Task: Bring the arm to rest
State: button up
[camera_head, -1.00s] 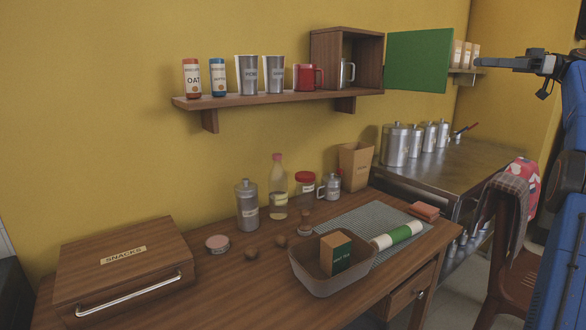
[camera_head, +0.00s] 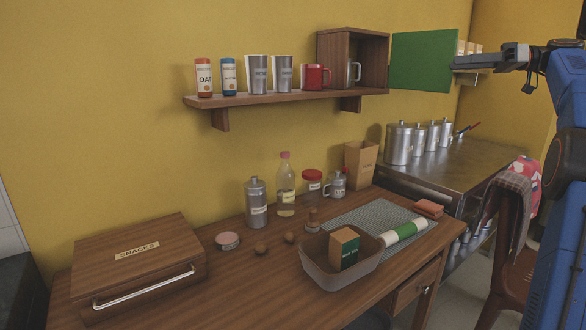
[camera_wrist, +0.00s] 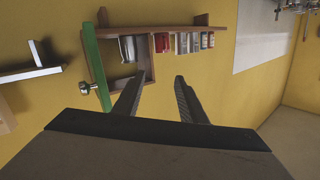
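My arm is at the right of the head view, a blue upright link with the dark forearm reaching left. My gripper (camera_head: 462,62) is raised in the air at shelf height, its tips beside the right edge of the open green cabinet door (camera_head: 422,62) in the picture. In the wrist view my gripper (camera_wrist: 160,78) shows two dark fingers well apart with nothing between them. The green door (camera_wrist: 95,65) and the wooden cabinet (camera_wrist: 115,35) lie beyond the fingers. I cannot tell how far the tips are from the door.
The wall shelf (camera_head: 290,97) holds cups, a red mug (camera_head: 316,76) and two shakers. The desk below holds a snacks box (camera_head: 138,262), a basket (camera_head: 325,278) with a green carton, a bottle and jars. Steel canisters (camera_head: 399,144) stand on the metal table. A chair (camera_head: 515,240) stands at right.

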jog(key=s+a+f+m+h, duration=0.2)
jog(key=a+f+m, duration=0.1)
jog(key=a, duration=0.4)
jog(key=s+a+f+m+h, duration=0.2)
jog(key=s+a+f, duration=0.1)
jog(key=a, duration=0.4)
jog(key=s+a+f+m+h, duration=0.4)
jog(key=s+a+f, duration=0.4)
jog(key=s+f, duration=0.35)
jog(key=s+d+f+m+g+h, duration=0.1)
jog(key=s+f+h, duration=0.6)
jog(key=s+f, duration=2.4)
jog(key=shift+d+f+m+h, duration=0.15)
jog(key=shift+m+h, duration=0.25)
jog(key=shift+m, duration=0.2)
